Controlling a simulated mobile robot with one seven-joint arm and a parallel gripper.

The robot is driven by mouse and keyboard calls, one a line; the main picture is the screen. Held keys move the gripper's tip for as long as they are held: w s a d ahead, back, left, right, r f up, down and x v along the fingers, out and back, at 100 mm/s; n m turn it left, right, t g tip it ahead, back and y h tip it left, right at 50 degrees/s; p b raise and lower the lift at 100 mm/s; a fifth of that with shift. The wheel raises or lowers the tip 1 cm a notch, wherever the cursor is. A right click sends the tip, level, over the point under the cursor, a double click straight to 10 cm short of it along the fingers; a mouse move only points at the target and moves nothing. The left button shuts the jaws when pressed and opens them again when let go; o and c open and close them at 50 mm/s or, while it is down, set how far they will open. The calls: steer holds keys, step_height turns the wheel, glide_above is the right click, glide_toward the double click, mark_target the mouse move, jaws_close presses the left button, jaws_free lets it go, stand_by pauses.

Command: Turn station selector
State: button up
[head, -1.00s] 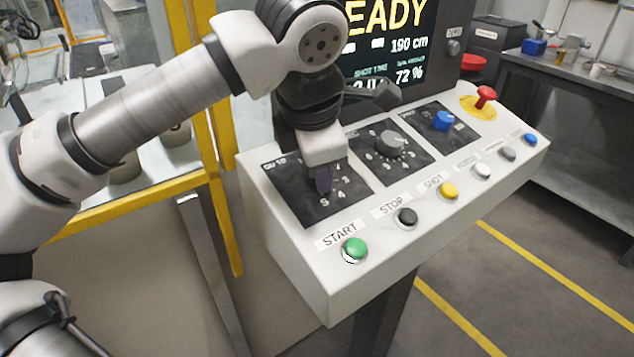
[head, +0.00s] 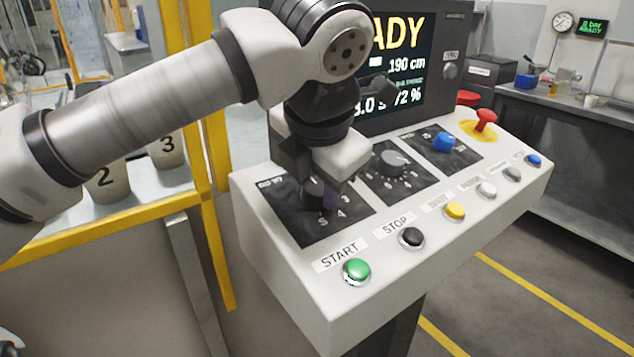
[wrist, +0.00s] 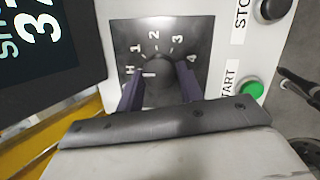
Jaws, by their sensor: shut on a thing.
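The station selector is a dark round knob (wrist: 158,72) on a black plate (wrist: 204,28) with white numerals, in the wrist view. My gripper (wrist: 160,86) has one dark finger on each side of the knob and is shut on it. The numerals 1, 2, 3 and 4 show around the knob; which one it points to I cannot tell. In the head view my gripper (head: 322,192) is down at the left plate (head: 322,229) of the sloped console (head: 255,225). The gripper and wrist hide most of the knob there.
A grey dial (head: 392,162), a blue knob (head: 443,141) and a red emergency button (head: 485,119) sit to the right. A green START button (head: 356,270) and a black STOP button (head: 411,237) are along the front. A display (head: 400,65) stands behind. A yellow frame (head: 130,220) is at left.

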steer(key=o, duration=1)
